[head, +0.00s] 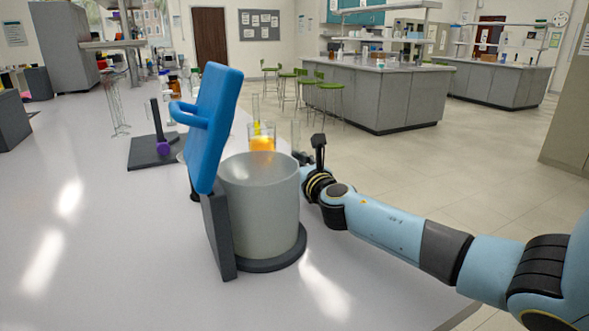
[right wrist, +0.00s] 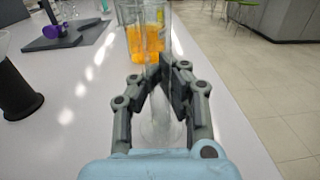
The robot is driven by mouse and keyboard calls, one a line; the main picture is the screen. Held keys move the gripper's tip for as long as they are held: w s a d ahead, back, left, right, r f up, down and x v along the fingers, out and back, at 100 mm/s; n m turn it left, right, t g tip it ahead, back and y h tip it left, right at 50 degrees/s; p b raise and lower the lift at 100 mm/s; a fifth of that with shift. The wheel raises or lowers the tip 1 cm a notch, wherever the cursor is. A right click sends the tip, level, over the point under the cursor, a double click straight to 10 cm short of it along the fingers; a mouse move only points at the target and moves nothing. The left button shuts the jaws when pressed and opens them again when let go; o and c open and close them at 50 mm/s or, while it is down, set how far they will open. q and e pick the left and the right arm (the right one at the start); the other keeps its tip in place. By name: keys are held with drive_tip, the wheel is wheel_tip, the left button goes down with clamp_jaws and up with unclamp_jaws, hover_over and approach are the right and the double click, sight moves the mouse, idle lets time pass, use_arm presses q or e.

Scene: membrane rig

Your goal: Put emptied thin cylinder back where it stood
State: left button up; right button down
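The clear, empty-looking thin cylinder (right wrist: 158,125) stands upright on the bench in the right wrist view, its foot seen between my finger links. In the head view its upper part (head: 296,134) shows faintly beside my right gripper (head: 311,158). In the right wrist view my right gripper (right wrist: 168,80) has its fingertips closed in around the glass; the exact contact is hard to see. A beaker with orange liquid (head: 262,143) stands just beyond, also in the right wrist view (right wrist: 146,40). My left gripper is out of view.
A grey round vessel (head: 262,205) with a raised blue lid (head: 214,125) stands left of my right arm. Another thin tube with yellow liquid (head: 256,112) is behind the beaker. A dark stand with a purple knob (head: 163,147) is farther left. The bench's right edge is close.

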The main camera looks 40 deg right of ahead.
drive_tip(key=shift+r, duration=0.1)
drive_tip(key=shift+f, duration=0.25)
drive_tip(key=c, duration=1.5)
unclamp_jaws()
drive_tip(key=shift+r, duration=0.1)
drive_tip(key=shift+o, duration=0.2)
drive_tip(key=shift+r, duration=0.25)
drive_tip(key=v, duration=1.2)
drive_tip(key=shift+s+f+p, duration=0.1)
drive_tip(key=shift+p, duration=0.25)
drive_tip(key=shift+f, duration=0.1)
